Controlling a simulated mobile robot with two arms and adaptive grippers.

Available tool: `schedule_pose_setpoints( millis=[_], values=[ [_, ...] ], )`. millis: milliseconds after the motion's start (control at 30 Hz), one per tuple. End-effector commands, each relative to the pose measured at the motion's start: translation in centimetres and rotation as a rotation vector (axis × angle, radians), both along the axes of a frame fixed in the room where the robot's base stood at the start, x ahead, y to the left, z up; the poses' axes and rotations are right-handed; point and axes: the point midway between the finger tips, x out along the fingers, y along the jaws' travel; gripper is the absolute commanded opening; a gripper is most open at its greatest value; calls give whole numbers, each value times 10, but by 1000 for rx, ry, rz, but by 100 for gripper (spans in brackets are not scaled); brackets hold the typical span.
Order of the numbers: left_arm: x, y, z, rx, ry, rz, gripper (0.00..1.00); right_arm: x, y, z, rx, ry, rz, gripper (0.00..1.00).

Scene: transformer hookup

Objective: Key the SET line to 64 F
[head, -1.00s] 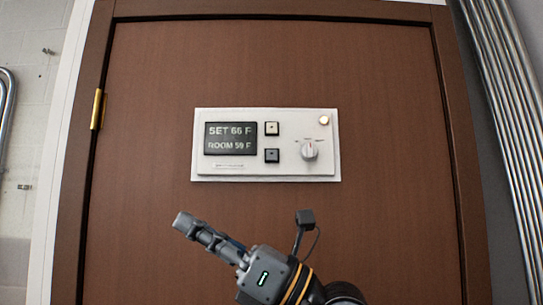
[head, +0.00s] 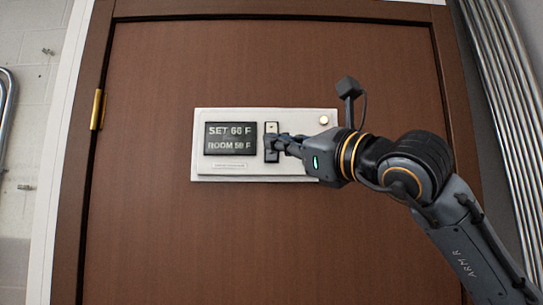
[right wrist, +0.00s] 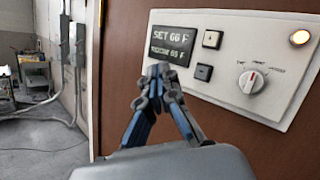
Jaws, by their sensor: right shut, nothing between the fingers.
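The white thermostat panel (head: 225,113) is fixed to a brown door. Its dark display (head: 230,138) reads SET 66 F above a ROOM line that looks like 59 F; it also shows in the right wrist view (right wrist: 172,46). The upper button (head: 272,128) is uncovered. My left gripper is not in view.
A rotary knob (right wrist: 251,82) and a lit round lamp (right wrist: 299,37) sit on the panel's right part. A brass hinge (head: 97,109) is on the door's left edge. Metal pipes (head: 503,120) run along the right wall.

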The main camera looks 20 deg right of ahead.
Motion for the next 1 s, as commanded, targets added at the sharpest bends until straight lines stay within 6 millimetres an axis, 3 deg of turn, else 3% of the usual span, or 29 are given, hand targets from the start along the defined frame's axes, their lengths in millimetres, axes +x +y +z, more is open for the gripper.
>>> schedule_pose_setpoints(
  millis=[267,600,1000],
  values=[
    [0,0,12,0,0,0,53,14,-3,2,0,4,1,0],
    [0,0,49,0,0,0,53,59,-17,4,0,4,1,0],
    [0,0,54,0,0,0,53,84,-23,0,0,0,3,0]
  ],
)
